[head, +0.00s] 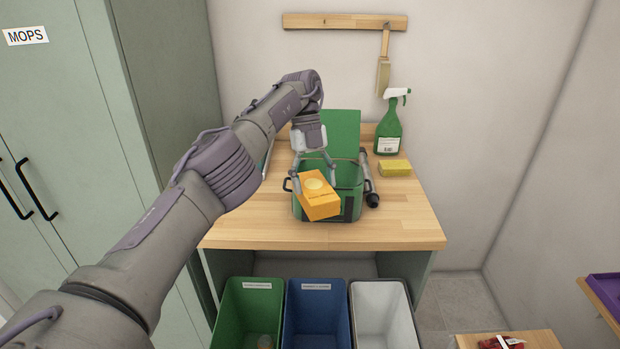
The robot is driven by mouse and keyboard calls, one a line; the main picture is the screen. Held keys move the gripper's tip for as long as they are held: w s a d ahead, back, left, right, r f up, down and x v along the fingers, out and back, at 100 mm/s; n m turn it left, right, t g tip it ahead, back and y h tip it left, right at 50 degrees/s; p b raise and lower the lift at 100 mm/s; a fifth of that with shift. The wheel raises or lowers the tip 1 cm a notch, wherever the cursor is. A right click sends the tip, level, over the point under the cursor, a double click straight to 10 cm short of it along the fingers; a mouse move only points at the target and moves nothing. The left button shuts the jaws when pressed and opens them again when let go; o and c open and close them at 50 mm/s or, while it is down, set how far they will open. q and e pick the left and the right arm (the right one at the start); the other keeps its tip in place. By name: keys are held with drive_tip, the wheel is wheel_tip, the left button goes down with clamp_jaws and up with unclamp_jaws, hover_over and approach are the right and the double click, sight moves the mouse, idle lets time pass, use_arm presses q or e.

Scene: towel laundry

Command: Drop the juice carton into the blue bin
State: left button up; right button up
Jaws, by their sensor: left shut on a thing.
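The juice carton (319,197) is an orange box with a pale round mark on its top. It is tilted, in front of the open green box on the wooden table. My left gripper (315,178) comes down from above and is shut on the carton. Whether the carton touches the green box's rim or is clear of it, I cannot tell. The blue bin (317,293) stands on the floor below the table's front edge, between two other bins. Its open top faces up, with a white label on its back wall. My right gripper is not in view.
The green box (345,175) stands on the table (413,222), near a dark-ended cylinder (370,182), yellow sponge (395,168) and green spray bottle (388,130). A green bin (249,297) and a white bin (382,305) flank the blue one. A cabinet (100,110) stands left.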

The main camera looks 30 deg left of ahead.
sight(315, 194)
use_arm(q)
drive_tip(key=shift+s+d+r+m+y, duration=0.15)
drive_tip(key=shift+s+m+y, duration=0.1)
drive_tip(key=shift+m, duration=0.35)
drive_tip(key=shift+s+d+m+y, duration=0.1)
drive_tip(key=shift+s+m+y, duration=0.15)
drive_tip(key=shift+m, duration=0.35)
drive_tip(key=shift+s+m+g, duration=0.1)
drive_tip(key=shift+m+g, duration=0.3)
drive_tip(key=shift+m, duration=0.3)
drive_tip(key=shift+s+d+r+m+y, duration=0.1)
drive_tip(key=shift+m+y, duration=0.2)
drive_tip(key=shift+m, duration=0.3)
drive_tip(key=shift+s+m+y, duration=0.1)
drive_tip(key=shift+m+y, duration=0.2)
drive_tip(key=shift+m, duration=0.3)
drive_tip(key=shift+s+d+m, duration=0.1)
drive_tip(key=shift+s+m, duration=0.05)
drive_tip(key=shift+m, duration=0.35)
drive_tip(key=shift+f+m+y, duration=0.2)
drive_tip(key=shift+m+y, duration=0.1)
drive_tip(key=shift+d+m, duration=0.15)
drive_tip(key=shift+m, duration=0.15)
drive_tip(key=shift+s+f+m+g+y+b, duration=0.15)
drive_tip(key=shift+m+g+y+b, duration=0.2)
drive_tip(key=shift+m, duration=0.35)
